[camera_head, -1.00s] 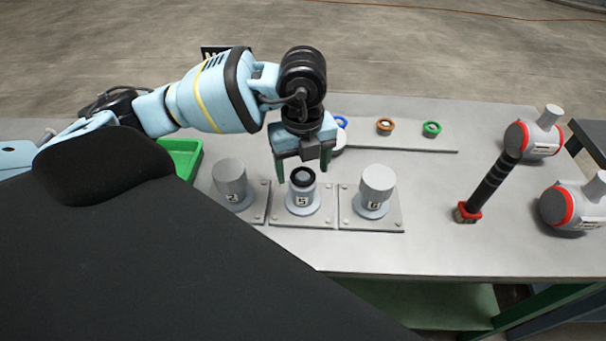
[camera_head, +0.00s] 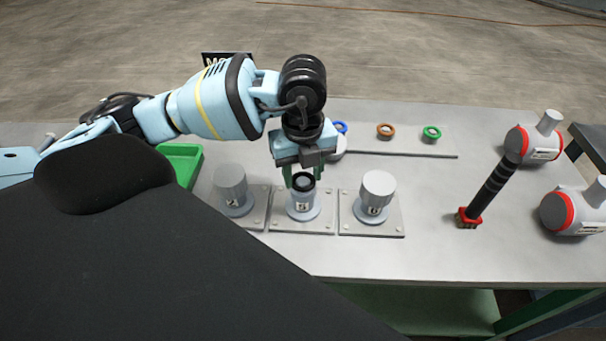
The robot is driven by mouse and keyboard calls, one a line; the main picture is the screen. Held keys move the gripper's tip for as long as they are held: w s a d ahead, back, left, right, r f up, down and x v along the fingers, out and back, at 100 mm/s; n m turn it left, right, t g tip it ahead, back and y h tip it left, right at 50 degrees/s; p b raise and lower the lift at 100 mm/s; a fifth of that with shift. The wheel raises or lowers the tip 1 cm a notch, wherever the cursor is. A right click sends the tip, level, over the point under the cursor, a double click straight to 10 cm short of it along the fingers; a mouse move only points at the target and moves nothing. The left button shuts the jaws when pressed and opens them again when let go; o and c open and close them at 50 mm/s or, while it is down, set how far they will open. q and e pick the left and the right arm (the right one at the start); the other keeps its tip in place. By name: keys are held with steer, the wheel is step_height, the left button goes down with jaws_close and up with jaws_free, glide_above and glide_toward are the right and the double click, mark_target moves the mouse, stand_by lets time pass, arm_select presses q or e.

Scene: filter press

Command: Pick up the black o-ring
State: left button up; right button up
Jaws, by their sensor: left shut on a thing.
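The black o-ring (camera_head: 303,182) is at the top of the middle grey cylinder (camera_head: 303,204), which stands on a metal plate. My left gripper (camera_head: 303,178) points down over this cylinder, its green fingers close together at the ring. It is shut on the o-ring, and the fingers partly hide the ring's far side. Whether the ring is lifted off the cylinder cannot be told. My right gripper is not in view.
Capped grey cylinders stand left (camera_head: 232,185) and right (camera_head: 377,192) of the middle one. Blue, orange (camera_head: 385,131) and green (camera_head: 432,133) rings lie on a strip behind. A green tray (camera_head: 180,160) is at left.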

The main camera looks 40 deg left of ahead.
mark_target(302, 187)
arm_select(q)
steer(key=shift+r, duration=0.5)
steer(key=shift+s+d+r, duration=0.1)
steer(key=shift+s+r, duration=0.15)
steer(key=shift+r, duration=0.4)
steer(key=shift+s+d+r, duration=0.1)
steer(key=shift+s+r, duration=0.1)
steer(key=shift+r, duration=0.4)
steer(key=s+d, duration=0.1)
steer(key=s, duration=0.3)
steer(key=s+d+r+p, duration=0.1)
steer(key=s+d, duration=0.1)
steer(key=s, duration=0.2)
steer(key=s+d, duration=0.2)
steer(key=s, duration=0.3)
steer(key=shift+r, duration=0.3)
steer(key=shift+s+d+f+p, duration=0.1)
steer(key=shift+s+d+p, duration=0.1)
steer(key=shift+s+p, duration=0.25)
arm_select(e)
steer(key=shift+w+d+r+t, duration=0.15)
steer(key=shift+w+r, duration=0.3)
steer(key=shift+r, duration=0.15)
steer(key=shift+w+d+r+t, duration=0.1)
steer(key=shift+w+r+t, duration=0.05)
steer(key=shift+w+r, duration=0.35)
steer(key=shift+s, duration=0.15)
